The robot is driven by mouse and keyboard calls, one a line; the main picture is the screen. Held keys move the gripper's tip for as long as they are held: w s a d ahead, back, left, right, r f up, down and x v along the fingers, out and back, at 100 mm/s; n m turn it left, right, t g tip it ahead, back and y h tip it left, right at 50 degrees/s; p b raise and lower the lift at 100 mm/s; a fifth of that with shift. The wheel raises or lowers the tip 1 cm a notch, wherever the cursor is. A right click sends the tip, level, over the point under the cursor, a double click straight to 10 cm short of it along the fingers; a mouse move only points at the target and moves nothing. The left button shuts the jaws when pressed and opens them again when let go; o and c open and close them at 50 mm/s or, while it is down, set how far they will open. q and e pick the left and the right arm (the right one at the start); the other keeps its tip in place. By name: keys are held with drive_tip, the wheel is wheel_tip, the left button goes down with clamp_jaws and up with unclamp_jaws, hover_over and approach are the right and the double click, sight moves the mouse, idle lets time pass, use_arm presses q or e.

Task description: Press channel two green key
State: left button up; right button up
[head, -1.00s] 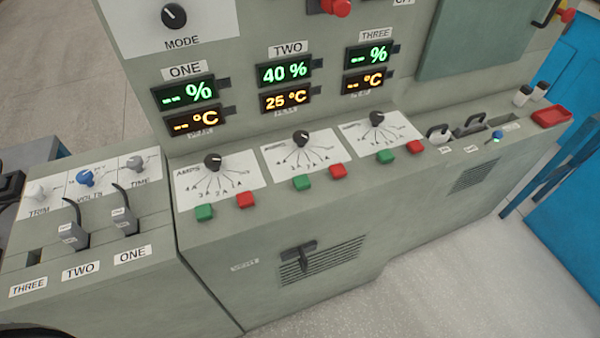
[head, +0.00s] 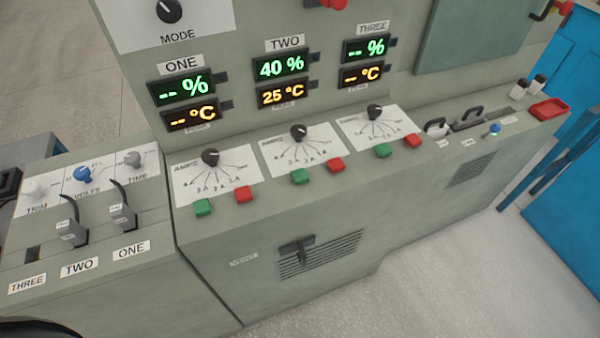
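The channel two green key (head: 300,176) is a small green block on the console ledge, below the middle AMPS dial (head: 299,132). A red key (head: 336,165) sits just to its right. The channel two display above shows 40 % (head: 281,66) in green and 25 °C (head: 283,95) in amber. Channel one has its own green key (head: 203,207) and red key (head: 243,195) to the left. Channel three has a green key (head: 382,151) and red key (head: 412,140) to the right. Neither gripper shows in the head view.
A VENT lever (head: 297,250) juts from the front panel. Floor (head: 440,270) in front is clear.

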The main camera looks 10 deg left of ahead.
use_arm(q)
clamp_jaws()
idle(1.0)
